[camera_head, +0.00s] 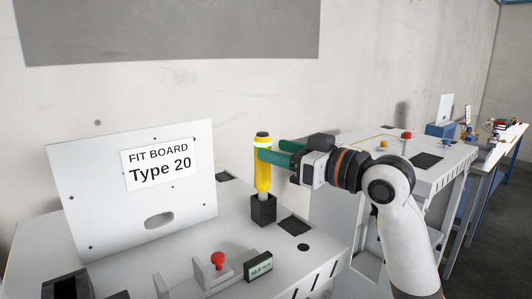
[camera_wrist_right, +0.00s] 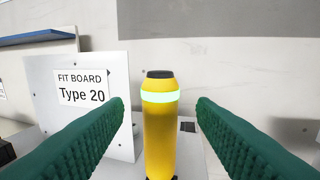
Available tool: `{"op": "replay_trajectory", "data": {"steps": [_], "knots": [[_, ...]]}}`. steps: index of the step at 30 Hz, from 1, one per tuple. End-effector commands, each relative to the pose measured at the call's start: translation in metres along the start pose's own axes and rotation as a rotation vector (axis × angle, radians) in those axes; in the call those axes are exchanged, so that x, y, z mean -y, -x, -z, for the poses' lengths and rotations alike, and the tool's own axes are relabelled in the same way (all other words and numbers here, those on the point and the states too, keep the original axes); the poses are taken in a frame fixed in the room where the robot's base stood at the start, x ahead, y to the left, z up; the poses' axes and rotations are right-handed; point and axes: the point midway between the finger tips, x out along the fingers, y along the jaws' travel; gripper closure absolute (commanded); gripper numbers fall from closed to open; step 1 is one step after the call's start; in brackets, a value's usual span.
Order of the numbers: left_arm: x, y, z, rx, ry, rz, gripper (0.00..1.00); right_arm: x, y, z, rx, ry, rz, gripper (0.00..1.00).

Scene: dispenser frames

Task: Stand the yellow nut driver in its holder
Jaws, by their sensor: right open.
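The yellow nut driver (camera_head: 263,170) stands upright in the black square holder (camera_head: 263,210) on the white bench. Its yellow handle has a dark cap and a pale band near the top, and its lower end is hidden inside the holder. My right gripper (camera_head: 272,154) reaches in from the right at the height of the upper handle. In the right wrist view, its green ribbed fingers (camera_wrist_right: 160,112) are open, with clear gaps on both sides of the nut driver (camera_wrist_right: 160,135). My left gripper is not in view.
A white board (camera_head: 100,185) labelled "FIT BOARD Type 20" stands left of the holder. In front are a red button (camera_head: 218,260) and a small display box (camera_head: 258,266). More benches with buttons (camera_head: 406,136) continue to the right.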

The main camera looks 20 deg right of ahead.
Motion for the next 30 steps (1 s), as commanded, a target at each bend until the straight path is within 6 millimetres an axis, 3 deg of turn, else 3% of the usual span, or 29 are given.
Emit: {"op": "replay_trajectory", "data": {"steps": [6, 12, 30], "knots": [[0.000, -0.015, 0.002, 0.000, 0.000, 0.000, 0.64, 0.000, 0.047, 0.004, -0.002, 0.005, 0.004, 0.48], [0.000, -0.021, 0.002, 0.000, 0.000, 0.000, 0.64, 0.000, 0.071, 0.002, -0.001, 0.002, 0.002, 0.48], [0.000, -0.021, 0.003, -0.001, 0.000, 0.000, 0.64, 0.000, 0.077, 0.000, -0.001, 0.001, 0.000, 0.48]]}}
